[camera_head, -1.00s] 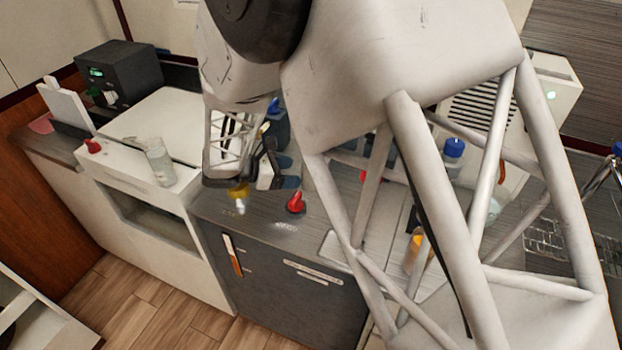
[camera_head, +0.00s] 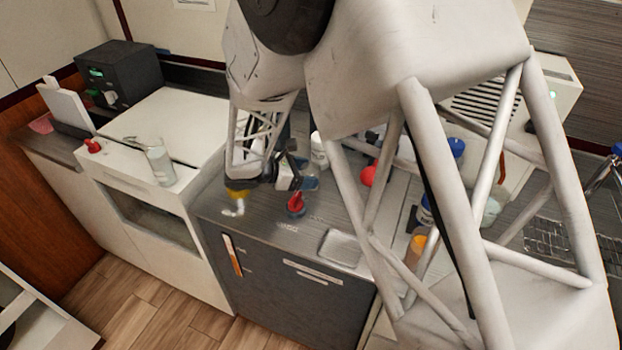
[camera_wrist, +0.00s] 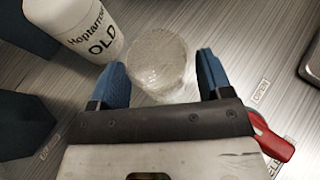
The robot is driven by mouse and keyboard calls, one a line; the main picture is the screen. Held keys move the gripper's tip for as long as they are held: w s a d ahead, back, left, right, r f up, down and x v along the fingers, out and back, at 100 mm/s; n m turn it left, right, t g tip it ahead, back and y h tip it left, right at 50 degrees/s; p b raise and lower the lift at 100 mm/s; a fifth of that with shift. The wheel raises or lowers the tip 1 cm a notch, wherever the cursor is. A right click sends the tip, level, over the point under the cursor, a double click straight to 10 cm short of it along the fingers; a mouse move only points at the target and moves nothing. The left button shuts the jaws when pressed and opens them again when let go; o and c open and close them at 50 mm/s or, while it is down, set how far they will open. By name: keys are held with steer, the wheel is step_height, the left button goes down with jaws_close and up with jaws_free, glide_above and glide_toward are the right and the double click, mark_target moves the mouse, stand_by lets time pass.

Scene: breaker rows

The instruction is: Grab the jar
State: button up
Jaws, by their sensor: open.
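A clear, round glass jar (camera_wrist: 160,62) stands on the grey counter in the wrist view, seen from above. My gripper (camera_wrist: 162,72) is open, with one blue finger on each side of the jar's near part. I cannot tell whether either finger touches it. In the head view my gripper (camera_head: 306,180) is low over the counter, and the jar cannot be made out there. A white container with "OLD" on its label (camera_wrist: 90,28) stands just left of the jar in the wrist view; it also shows in the head view (camera_head: 319,150).
A red valve handle (camera_head: 296,204) stands near the counter's front edge, close to my gripper; it also shows in the wrist view (camera_wrist: 270,138). A yellow fitting (camera_head: 237,193) is to its left. A glass beaker (camera_head: 160,162) stands on the white unit at left.

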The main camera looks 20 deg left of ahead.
mark_target(312, 164)
steer(key=shift+x, duration=0.95)
steer(key=c, duration=0.7)
steer(key=shift+r, duration=0.1)
steer(key=shift+r, duration=0.75)
steer(key=shift+s+r, duration=0.1)
steer(key=shift+r, duration=0.9)
steer(key=s+d+r, duration=0.1)
steer(key=s+d, duration=0.8)
steer(key=s, duration=0.3)
steer(key=shift+s+d+r, duration=0.25)
steer(key=shift+d+r, duration=0.1)
steer(key=shift+f, duration=0.1)
